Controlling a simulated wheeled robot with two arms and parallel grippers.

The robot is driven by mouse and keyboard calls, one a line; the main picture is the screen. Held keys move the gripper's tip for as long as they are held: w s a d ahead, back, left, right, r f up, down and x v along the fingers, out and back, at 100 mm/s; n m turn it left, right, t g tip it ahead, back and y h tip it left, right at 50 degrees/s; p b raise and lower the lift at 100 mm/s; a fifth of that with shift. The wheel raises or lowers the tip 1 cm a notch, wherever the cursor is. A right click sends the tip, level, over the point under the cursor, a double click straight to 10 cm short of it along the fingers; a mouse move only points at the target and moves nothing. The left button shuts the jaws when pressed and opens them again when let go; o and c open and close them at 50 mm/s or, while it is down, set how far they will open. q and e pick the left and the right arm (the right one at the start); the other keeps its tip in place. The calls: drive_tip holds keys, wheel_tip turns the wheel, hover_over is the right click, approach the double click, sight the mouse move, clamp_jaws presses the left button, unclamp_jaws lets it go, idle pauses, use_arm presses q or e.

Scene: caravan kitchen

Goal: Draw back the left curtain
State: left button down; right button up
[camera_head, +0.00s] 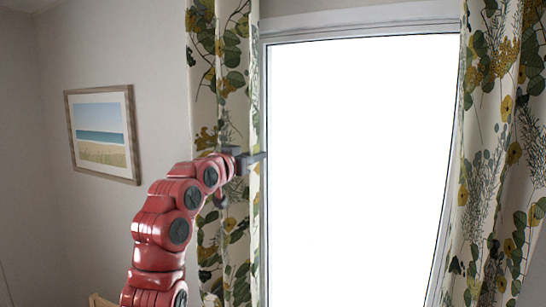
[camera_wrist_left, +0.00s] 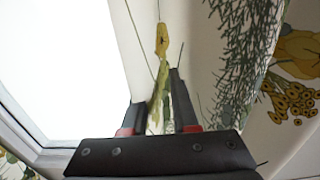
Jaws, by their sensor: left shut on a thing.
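The left curtain (camera_head: 225,90) is cream with green leaves and yellow flowers. It hangs gathered in a narrow strip at the left side of the bright window (camera_head: 350,170). My red left arm reaches up from below, and its gripper (camera_head: 258,158) is at the curtain's inner edge, beside the window frame. In the left wrist view the gripper (camera_wrist_left: 155,98) has a fold of the curtain (camera_wrist_left: 225,60) between its two dark fingers and is shut on it. My right gripper is not in view.
The right curtain (camera_head: 500,150), in the same print, hangs at the window's right side. A framed beach picture (camera_head: 102,133) hangs on the wall left of the left curtain. A small wooden edge (camera_head: 102,300) shows at the bottom, beside my arm.

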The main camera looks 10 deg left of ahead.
use_arm(q)
drive_tip(key=shift+w+a, duration=0.2)
drive_tip(key=shift+a, duration=0.55)
drive_tip(key=c, duration=0.7)
unclamp_jaws()
drive_tip(key=b+v, duration=0.6)
drive_tip(key=v, duration=1.1)
drive_tip(key=shift+s, duration=0.2)
